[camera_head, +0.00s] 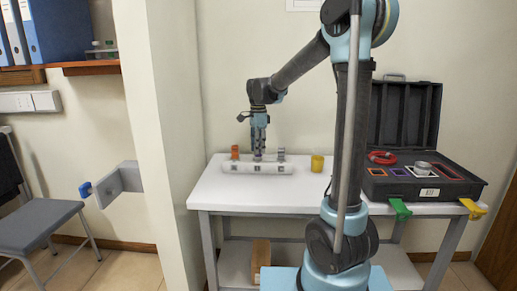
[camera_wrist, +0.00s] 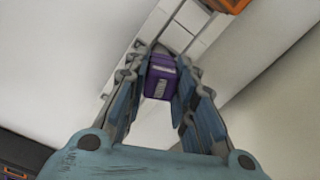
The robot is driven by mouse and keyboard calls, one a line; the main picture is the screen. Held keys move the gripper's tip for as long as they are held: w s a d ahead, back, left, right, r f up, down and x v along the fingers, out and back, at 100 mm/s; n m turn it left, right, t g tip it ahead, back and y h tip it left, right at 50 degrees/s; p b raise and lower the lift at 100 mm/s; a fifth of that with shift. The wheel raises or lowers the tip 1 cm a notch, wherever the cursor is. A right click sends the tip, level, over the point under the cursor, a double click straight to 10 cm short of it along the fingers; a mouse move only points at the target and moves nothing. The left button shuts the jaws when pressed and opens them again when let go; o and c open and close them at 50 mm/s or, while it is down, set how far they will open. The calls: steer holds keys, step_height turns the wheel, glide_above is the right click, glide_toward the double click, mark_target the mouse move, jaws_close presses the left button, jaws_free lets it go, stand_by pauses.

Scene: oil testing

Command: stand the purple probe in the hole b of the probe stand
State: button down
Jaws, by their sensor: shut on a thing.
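My gripper (camera_wrist: 162,95) is shut on the purple probe (camera_wrist: 160,80), whose dark purple top shows between the fingers in the wrist view. In the head view my gripper (camera_head: 258,148) points down over the probe stand (camera_head: 240,167), a long white block on the table. The stand also shows in the wrist view (camera_wrist: 190,18), beyond the probe. In the head view the held probe is too small to make out. I cannot tell whether its lower end is in a hole or above one, and the hole letters are not readable.
An orange probe (camera_head: 235,152) stands at the stand's left end and a grey piece (camera_head: 281,154) at its right. A yellow cup (camera_head: 317,162) is right of the stand. An open black case (camera_head: 420,183) fills the table's right end. The white table's (camera_head: 225,200) front is clear.

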steer(key=shift+f, duration=0.5)
stand_by(0.5)
steer(key=c, duration=1.6)
jaws_free()
steer(key=shift+r, duration=0.1)
steer(key=shift+r, duration=5.35)
steer(key=shift+s, duration=0.1)
